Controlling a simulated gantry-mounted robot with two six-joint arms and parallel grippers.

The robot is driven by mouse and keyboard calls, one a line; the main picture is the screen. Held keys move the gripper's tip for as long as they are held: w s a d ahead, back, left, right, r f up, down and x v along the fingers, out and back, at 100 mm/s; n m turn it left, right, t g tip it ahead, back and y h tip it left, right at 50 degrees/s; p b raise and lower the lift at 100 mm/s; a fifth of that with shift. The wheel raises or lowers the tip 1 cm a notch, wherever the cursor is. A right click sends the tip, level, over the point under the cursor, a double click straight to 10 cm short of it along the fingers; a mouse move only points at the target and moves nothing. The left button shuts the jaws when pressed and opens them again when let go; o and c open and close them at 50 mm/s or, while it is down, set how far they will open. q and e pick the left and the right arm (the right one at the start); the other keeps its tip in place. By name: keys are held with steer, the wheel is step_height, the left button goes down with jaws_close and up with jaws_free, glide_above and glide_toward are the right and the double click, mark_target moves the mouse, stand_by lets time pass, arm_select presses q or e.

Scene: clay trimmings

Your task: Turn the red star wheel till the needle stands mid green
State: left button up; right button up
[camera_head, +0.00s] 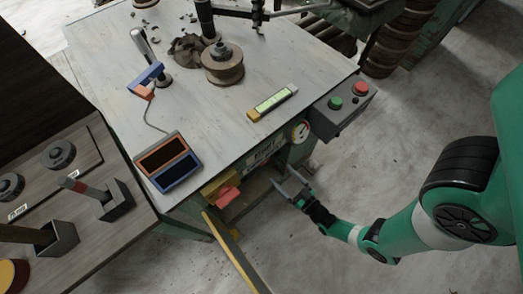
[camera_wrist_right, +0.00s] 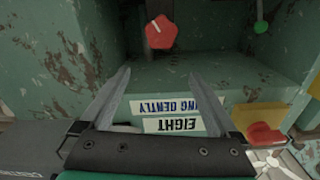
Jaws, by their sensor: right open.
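My left gripper is not in view.
The grey control box (camera_head: 345,104) has a green and a red button. A yellow block and a red part (camera_head: 228,197) jut from the front. A yellow-edged bar (camera_head: 235,255) slants below. A label plate (camera_wrist_right: 180,122) lies between my fingers in view.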

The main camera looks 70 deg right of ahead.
step_height(320, 180, down, 4)
steer(key=a+b, duration=0.1)
steer(key=b, duration=0.1)
steer(key=b+x, duration=0.1)
steer(key=x, duration=1)
steer(key=shift+w+d+r+b, duration=0.1)
steer(key=shift+d+r+b, duration=0.2)
steer(key=shift+b, duration=0.1)
steer(key=c, duration=1.4)
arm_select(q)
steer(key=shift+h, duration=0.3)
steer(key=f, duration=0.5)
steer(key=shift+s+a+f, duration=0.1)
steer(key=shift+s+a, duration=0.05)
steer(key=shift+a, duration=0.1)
